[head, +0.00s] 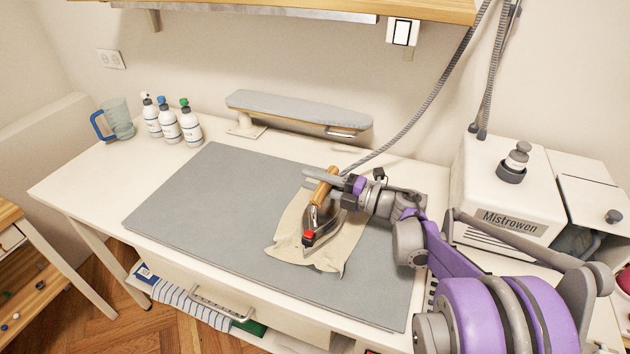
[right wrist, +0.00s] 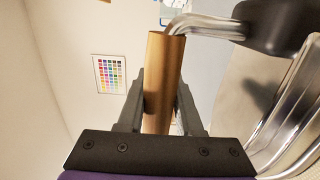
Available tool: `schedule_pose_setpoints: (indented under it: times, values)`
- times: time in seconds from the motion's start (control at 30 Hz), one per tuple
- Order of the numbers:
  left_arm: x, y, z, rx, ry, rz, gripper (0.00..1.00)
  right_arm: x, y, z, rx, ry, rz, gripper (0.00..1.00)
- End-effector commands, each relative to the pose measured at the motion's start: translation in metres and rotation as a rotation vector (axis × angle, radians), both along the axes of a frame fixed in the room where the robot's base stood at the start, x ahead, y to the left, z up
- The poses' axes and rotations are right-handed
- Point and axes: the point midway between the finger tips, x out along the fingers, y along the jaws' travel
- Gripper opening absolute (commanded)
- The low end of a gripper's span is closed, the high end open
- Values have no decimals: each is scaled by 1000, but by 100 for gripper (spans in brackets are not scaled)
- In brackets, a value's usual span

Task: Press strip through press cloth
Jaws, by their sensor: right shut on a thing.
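My right gripper (head: 330,177) is shut on the wooden handle of the iron (head: 312,219). The handle (right wrist: 163,80) also shows between the fingers of my right gripper (right wrist: 160,112) in the right wrist view. The iron is over the beige press cloth (head: 290,235), with a red part at its near end. I cannot tell whether its sole touches the cloth. The cloth lies rumpled on the grey pressing mat (head: 210,205). No strip shows; the cloth and iron may hide it. My left gripper is not in view.
Several bottles (head: 168,125) and a blue-handled jug (head: 116,120) stand at the back left. A small sleeve board (head: 300,108) stands behind the mat. A white Mistrowen machine (head: 510,190) is at the right. A grey hose (head: 430,95) runs down to the iron. The mat's left half is clear.

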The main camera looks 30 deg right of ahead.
Motion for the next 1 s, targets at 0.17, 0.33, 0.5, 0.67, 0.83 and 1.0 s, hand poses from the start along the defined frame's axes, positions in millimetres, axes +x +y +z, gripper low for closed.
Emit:
schedule_pose_setpoints:
  times: [0.17,0.33,0.5,0.67,0.83,1.0]
  values:
    - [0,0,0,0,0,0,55,1,-1,1,3,-2,0,0]
    - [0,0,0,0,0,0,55,4,-5,1,3,-2,-1,0]
    - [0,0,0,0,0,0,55,9,-10,1,3,-2,-1,0]
    - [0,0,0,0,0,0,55,13,-15,1,3,-2,0,0]
    - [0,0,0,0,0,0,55,17,-20,1,3,-2,0,0]
    - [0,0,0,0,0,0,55,21,-25,2,3,-2,0,0]
